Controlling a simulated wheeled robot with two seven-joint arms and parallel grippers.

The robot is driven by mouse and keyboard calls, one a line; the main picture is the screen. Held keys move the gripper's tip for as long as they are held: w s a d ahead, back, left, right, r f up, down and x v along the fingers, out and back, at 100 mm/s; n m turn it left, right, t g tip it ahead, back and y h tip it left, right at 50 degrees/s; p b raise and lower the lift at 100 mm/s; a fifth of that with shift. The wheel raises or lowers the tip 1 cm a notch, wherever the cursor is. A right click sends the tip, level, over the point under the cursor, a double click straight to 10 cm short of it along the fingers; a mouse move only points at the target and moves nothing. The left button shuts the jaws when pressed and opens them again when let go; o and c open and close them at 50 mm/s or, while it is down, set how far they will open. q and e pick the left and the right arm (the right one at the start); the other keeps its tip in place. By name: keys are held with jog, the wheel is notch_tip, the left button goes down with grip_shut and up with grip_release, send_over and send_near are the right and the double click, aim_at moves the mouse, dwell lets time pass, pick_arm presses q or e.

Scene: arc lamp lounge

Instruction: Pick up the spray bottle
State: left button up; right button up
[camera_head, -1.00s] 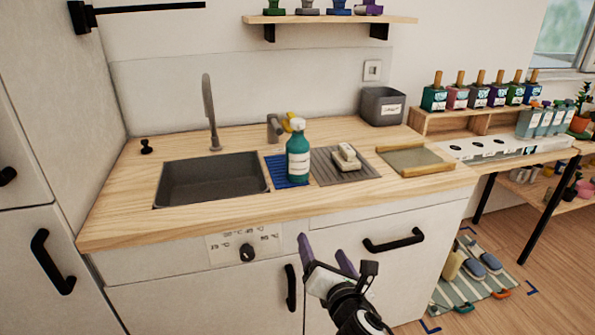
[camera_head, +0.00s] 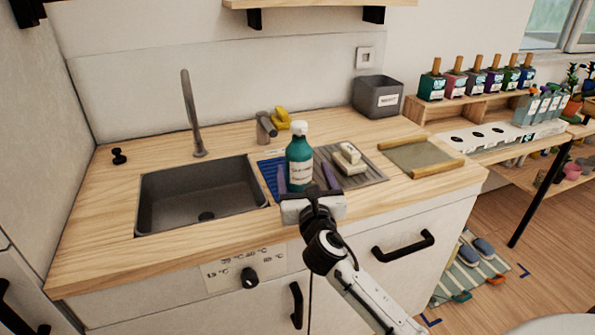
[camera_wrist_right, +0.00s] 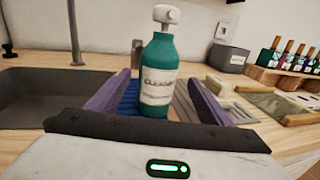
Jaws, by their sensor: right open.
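The spray bottle (camera_head: 299,160) is teal with a white label and a white top. It stands upright on the counter, to the right of the sink, and its label also shows in the right wrist view (camera_wrist_right: 158,85). My right gripper (camera_head: 308,178) is open in front of the bottle, with one purple finger toward each side of it. In the right wrist view the bottle stands between the two spread fingers, with gaps on both sides. The bottle's base is partly hidden behind the gripper in the head view. My left gripper is not in view.
A dark sink (camera_head: 205,195) with a tall faucet (camera_head: 190,115) lies left of the bottle.

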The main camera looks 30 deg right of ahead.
aim_at(299, 163)
jog(key=x, duration=0.5)
jog(key=shift+w+f, duration=0.35)
jog(key=c, duration=1.3)
jog(key=shift+r, duration=0.1)
jog(key=shift+c, duration=1.1)
